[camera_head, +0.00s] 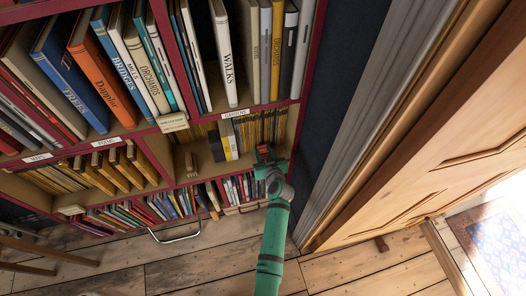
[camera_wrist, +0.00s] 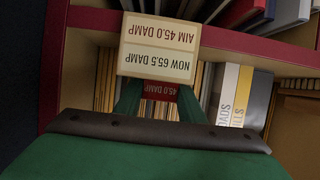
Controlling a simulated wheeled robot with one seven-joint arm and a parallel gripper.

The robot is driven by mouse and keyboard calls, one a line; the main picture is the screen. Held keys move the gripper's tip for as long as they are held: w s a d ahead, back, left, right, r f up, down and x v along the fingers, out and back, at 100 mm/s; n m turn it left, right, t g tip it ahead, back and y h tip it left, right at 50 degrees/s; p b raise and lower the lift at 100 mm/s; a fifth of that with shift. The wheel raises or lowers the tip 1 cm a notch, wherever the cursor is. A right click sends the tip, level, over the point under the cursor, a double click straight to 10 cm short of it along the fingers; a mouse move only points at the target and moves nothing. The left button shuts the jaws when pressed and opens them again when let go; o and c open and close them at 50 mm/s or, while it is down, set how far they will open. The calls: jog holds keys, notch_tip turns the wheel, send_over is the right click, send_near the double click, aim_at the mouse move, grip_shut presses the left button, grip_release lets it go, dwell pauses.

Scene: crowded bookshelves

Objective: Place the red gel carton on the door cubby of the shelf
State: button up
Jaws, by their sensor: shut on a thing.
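The red gel carton (camera_head: 264,152) is between the fingers of my gripper (camera_head: 266,160), in front of the right-hand cubby (camera_head: 212,168) nearest the door. In the wrist view, my gripper (camera_wrist: 158,104) is shut on the carton, whose red face (camera_wrist: 160,88) reads "45.0 DAMP" upside down. A cream panel (camera_wrist: 158,47) with "NOW 65.5 DAMP" and "AIM 45.0 DAMP" shows just above the red face. Thin tan books and a few grey, white and yellow books stand in this cubby. I cannot tell whether the carton touches the shelf.
The wooden door (camera_head: 430,140) and its grey frame (camera_head: 375,100) stand close on the right. Book rows fill the shelves above and below. Some bare cubby floor shows in front of the books.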

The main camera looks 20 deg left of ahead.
jog(key=o, duration=1.1)
jog(key=shift+r, duration=0.1)
jog(key=s+d+r+m+t+h, duration=0.15)
jog(key=s+d, duration=0.35)
jog(key=s, duration=0.5)
jog(key=s+d+r+m+h, duration=0.1)
jog(key=s+d+m+h, duration=0.1)
jog(key=s+d, duration=0.6)
jog(key=s+d+r+m+h, duration=0.1)
jog(key=s+d+m+h, duration=0.15)
jog(key=s, duration=0.95)
jog(key=s+d+r+t+h, duration=0.1)
jog(key=s+d+r, duration=0.3)
jog(key=s+r, duration=1.1)
jog(key=shift+s+r+m+t+h, duration=0.15)
jog(key=shift+r+m+t+h, duration=0.2)
jog(key=shift+t, duration=0.5)
jog(key=shift+d, duration=0.1)
